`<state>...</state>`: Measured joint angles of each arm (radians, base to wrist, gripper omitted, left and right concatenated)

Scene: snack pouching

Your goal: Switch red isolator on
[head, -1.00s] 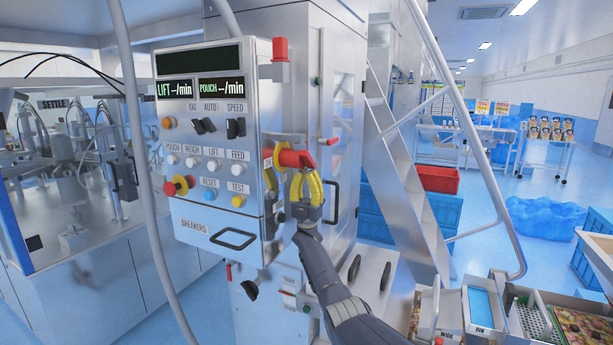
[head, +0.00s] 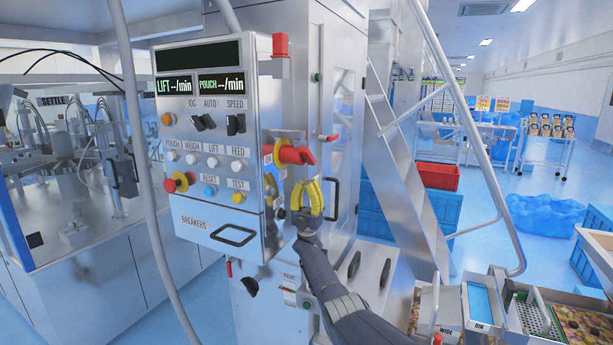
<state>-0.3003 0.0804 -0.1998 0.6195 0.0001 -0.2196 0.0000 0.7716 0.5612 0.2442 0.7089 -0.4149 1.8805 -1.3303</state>
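The red isolator handle (head: 295,154) is on the right side face of the grey control cabinet, over a yellow backing. It sticks out to the right, roughly level. My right gripper (head: 309,181), with yellow fingers, is just below the handle and points up at it. Its fingers look apart with nothing between them, and a small gap shows between the fingertips and the handle. My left gripper is not in view.
The control panel (head: 220,137) carries several buttons, switches and a red emergency stop (head: 170,186). A grey hose (head: 140,150) hangs at its left. A door handle (head: 334,199) and a metal stair (head: 400,165) stand to the right.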

